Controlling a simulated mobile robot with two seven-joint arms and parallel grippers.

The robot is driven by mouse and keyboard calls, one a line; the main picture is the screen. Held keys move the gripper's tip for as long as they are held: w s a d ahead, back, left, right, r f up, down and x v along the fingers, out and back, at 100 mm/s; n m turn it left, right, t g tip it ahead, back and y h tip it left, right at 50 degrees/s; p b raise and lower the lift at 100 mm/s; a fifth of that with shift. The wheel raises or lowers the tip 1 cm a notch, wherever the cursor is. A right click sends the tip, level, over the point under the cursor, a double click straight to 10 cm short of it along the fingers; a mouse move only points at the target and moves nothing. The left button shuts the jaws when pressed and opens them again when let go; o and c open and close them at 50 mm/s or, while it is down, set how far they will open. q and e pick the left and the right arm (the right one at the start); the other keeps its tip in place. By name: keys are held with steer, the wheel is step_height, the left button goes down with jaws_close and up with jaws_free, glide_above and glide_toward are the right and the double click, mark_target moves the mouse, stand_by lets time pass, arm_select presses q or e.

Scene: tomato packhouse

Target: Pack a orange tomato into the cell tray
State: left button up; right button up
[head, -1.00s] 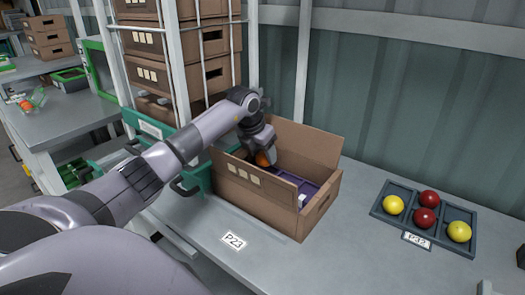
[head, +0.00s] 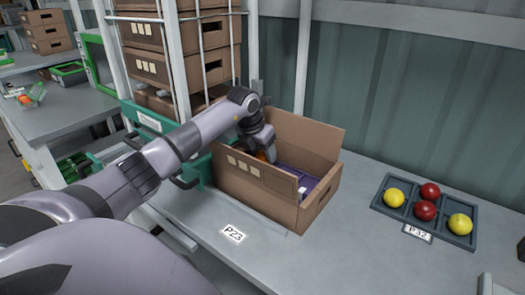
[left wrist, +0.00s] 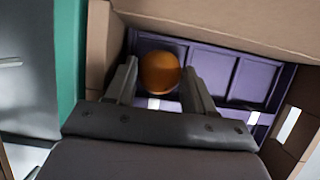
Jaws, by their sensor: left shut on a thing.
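My left gripper (left wrist: 157,85) is shut on an orange tomato (left wrist: 160,70), which sits between its two fingers in the left wrist view. In the head view the left gripper (head: 264,155) reaches down into an open cardboard box, and only a sliver of the tomato shows behind the box wall. A purple cell tray (left wrist: 240,72) lies inside the box; its cells that show look empty. It also shows in the head view (head: 310,186). The tomato is over the tray's left end; I cannot tell whether it touches the tray. My right gripper is not in view.
The cardboard box (head: 255,200) has raised flaps and walls close around the gripper. A dark tray (head: 450,236) with red and yellow tomatoes lies to the right on the bench. Stacked brown crates (head: 150,75) stand behind the arm.

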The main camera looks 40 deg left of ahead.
arm_select(q)
steer(key=o, duration=0.8)
steer(key=c, duration=0.3)
step_height(320, 180, up, 6)
steer(key=p, duration=0.5)
steer(key=shift+d, duration=0.1)
stand_by(0.5)
